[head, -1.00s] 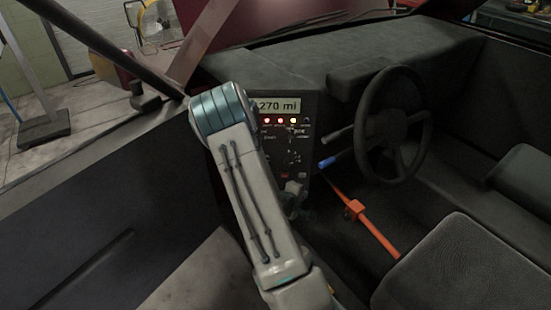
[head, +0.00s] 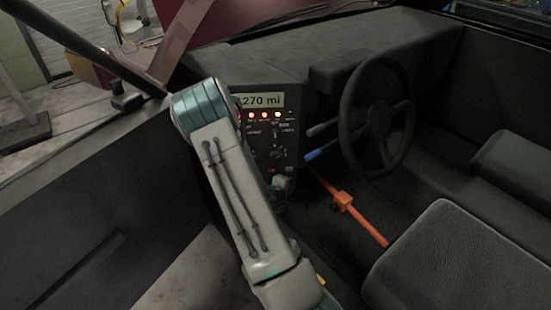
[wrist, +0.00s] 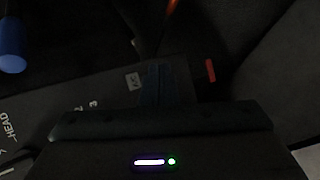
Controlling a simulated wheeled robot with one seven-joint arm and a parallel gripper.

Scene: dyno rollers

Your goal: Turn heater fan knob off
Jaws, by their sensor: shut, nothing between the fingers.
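The dark dashboard panel (head: 284,130) has a lit display reading 270 mi, a row of red and yellow lamps, and small controls and labels below. I cannot tell which small control is the heater fan knob. My gripper is at the panel's lower part, mostly hidden behind my arm in the head view. In the dark wrist view my gripper (wrist: 160,75) is shut and empty, its fingers over the panel (wrist: 60,103), beside a small pale label. Contact with the panel cannot be told. Part of the panel is hidden by my arm.
A steering wheel (head: 378,115) stands right of the panel. A blue-tipped stalk (head: 316,154) sticks out beside it; a blue end shows in the wrist view (wrist: 12,48). An orange lever (head: 345,203) rises between panel and seat (head: 460,260). The car door is at left.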

